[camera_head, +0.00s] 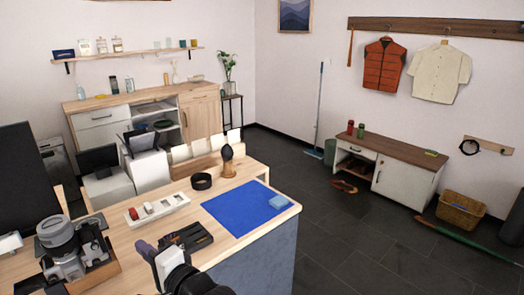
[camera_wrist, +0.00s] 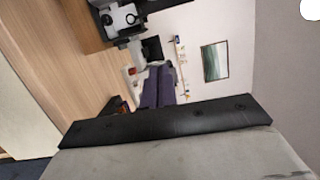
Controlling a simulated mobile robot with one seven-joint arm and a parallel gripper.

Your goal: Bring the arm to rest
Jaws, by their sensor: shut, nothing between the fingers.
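My gripper (camera_head: 143,246) is low in the head view, over the front part of the wooden table (camera_head: 225,183), left of the blue mat (camera_head: 243,210). Its purple fingers also show in the wrist view (camera_wrist: 161,70), side by side and shut, with nothing between them. My dark wrist shows at the bottom edge of the head view. A black flat object (camera_head: 187,237) lies on the table just beyond the gripper; I cannot tell the exact gap between them.
A white tray (camera_head: 158,211) with small items, a black ring (camera_head: 201,181) and a dark-topped wooden stand (camera_head: 227,163) are farther back. Open floor (camera_head: 345,240) lies right.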

